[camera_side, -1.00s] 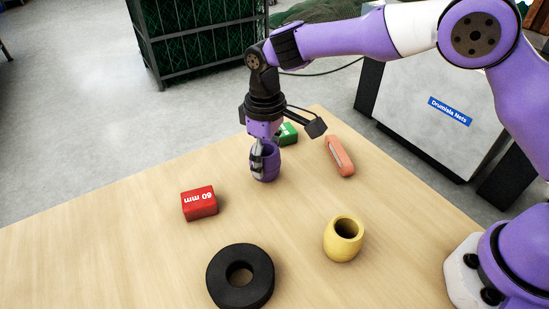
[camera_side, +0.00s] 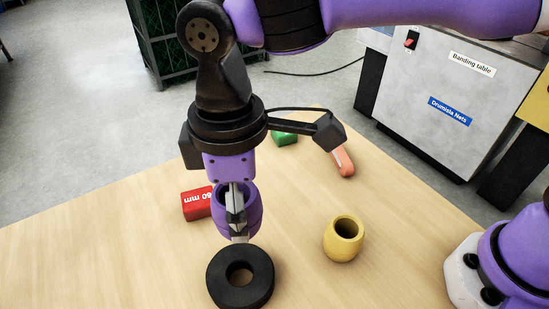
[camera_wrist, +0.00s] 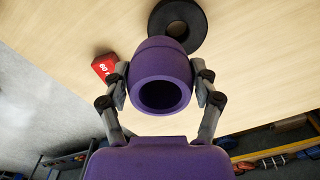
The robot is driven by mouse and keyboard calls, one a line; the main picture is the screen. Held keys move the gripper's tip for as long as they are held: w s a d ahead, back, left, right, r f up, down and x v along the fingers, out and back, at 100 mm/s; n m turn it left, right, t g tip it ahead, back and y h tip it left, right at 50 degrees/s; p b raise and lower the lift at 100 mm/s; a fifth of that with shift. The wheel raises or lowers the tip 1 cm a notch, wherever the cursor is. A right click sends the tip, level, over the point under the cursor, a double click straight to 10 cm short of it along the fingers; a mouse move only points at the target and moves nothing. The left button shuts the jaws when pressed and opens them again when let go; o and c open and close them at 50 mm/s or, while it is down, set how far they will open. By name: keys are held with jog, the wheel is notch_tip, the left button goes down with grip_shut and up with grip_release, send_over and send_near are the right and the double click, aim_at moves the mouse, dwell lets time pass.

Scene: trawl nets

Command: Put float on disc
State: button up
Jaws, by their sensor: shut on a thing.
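My gripper (camera_side: 238,228) is shut on a purple barrel-shaped float (camera_side: 252,212) with an open hole at its end. In the wrist view the float (camera_wrist: 160,62) sits between the two fingers of my gripper (camera_wrist: 161,88), its hole facing the camera. The black disc (camera_side: 240,293), a thick ring with a central hole, lies flat on the table. In the side view the float is held above the table, just behind the disc, and apart from it as far as I can tell. The disc (camera_wrist: 190,14) also shows beyond the float in the wrist view.
A yellow float (camera_side: 343,240) stands upright to the right of the disc. A red block (camera_side: 196,204) marked 60 mm lies left of my gripper. A green block (camera_side: 285,139) and an orange piece (camera_side: 343,162) lie farther back. The wooden table (camera_side: 120,250) is clear at left.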

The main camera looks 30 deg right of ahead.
jog(key=shift+s+a+f+n, duration=0.35)
jog(key=shift+s+a+n, duration=0.15)
jog(key=shift+s+n, duration=0.1)
jog(key=shift+s+a+f+n, duration=0.35)
jog(key=shift+s+a+n, duration=0.1)
jog(key=shift+n, duration=0.15)
notch_tip(320, 180, down, 6)
jog(key=shift+f, duration=0.25)
jog(key=shift+f, duration=0.15)
jog(key=o, duration=1.1)
jog(key=shift+o, duration=0.2)
